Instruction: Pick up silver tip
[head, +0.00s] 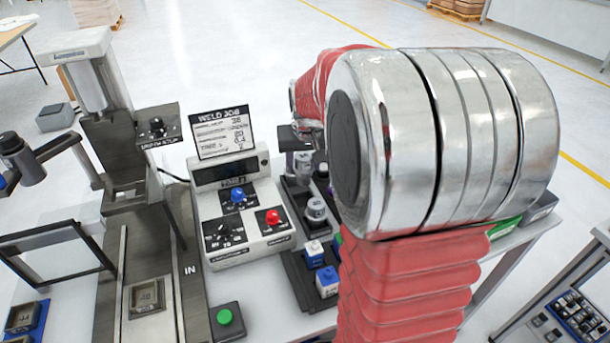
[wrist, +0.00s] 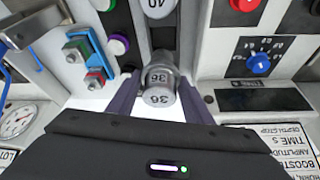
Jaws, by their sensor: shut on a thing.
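A silver cylindrical tip (wrist: 158,88) marked 36 is between the fingers of my gripper (wrist: 160,80) in the wrist view. The fingers are shut on it, one on each side. In the head view, my dark gripper (head: 300,140) is partly hidden behind my large silver and red arm, with a silver tip (head: 303,162) just below it. A second silver tip (wrist: 156,8), marked 40, shows at the top edge of the wrist view. In the head view, a silver tip (head: 316,208) stands in the dark tray (head: 300,262). Whether the held tip touches the tray is unclear.
A white control box (head: 240,215) with blue and red knobs stands left of the tray. Blue and white blocks (head: 327,280) sit in the tray's front part. A grey press stand (head: 120,150) and a green button (head: 225,317) are on the left.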

